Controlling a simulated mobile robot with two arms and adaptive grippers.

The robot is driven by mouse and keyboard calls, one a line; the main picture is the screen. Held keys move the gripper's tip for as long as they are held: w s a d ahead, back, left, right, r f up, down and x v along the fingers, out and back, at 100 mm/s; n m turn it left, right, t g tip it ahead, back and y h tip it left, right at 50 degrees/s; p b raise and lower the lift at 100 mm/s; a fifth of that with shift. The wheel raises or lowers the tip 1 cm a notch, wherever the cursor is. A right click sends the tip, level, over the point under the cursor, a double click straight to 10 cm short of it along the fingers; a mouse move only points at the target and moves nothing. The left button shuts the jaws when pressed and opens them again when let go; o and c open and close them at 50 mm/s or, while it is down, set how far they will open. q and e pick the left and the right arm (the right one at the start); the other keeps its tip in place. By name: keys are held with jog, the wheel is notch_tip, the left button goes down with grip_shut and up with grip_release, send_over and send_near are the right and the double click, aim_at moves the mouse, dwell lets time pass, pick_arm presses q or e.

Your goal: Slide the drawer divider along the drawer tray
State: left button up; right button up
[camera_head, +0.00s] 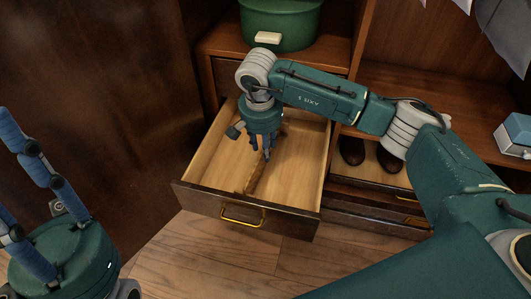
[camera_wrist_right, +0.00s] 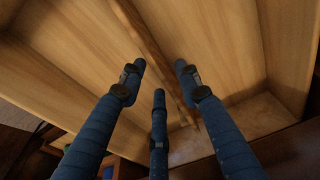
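The wooden drawer tray (camera_head: 300,165) is pulled open below the cabinet top. The drawer divider (camera_head: 256,177) is a thin wooden strip standing inside it, running from front to back. My right gripper (camera_head: 262,150) points down into the tray over the divider and partly hides it. In the right wrist view, the divider (camera_wrist_right: 160,56) runs between the spread blue fingers (camera_wrist_right: 159,72). They are apart, and I cannot tell whether any finger touches it. My left gripper (camera_head: 8,160) is at the lower left, away from the drawer, with its fingers spread upward and empty.
A green pot (camera_head: 280,22) stands on the cabinet top (camera_head: 225,38) above the drawer. Dark shoes (camera_head: 352,150) sit in a compartment at right. A blue-white box (camera_head: 514,135) is on the shelf at far right. Wooden floor (camera_head: 240,247) is clear in front.

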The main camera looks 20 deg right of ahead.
notch_tip(320, 180, up, 7)
jog(key=shift+s+a, duration=0.3)
jog(key=shift+s, duration=0.15)
jog(key=shift+r, duration=0.1)
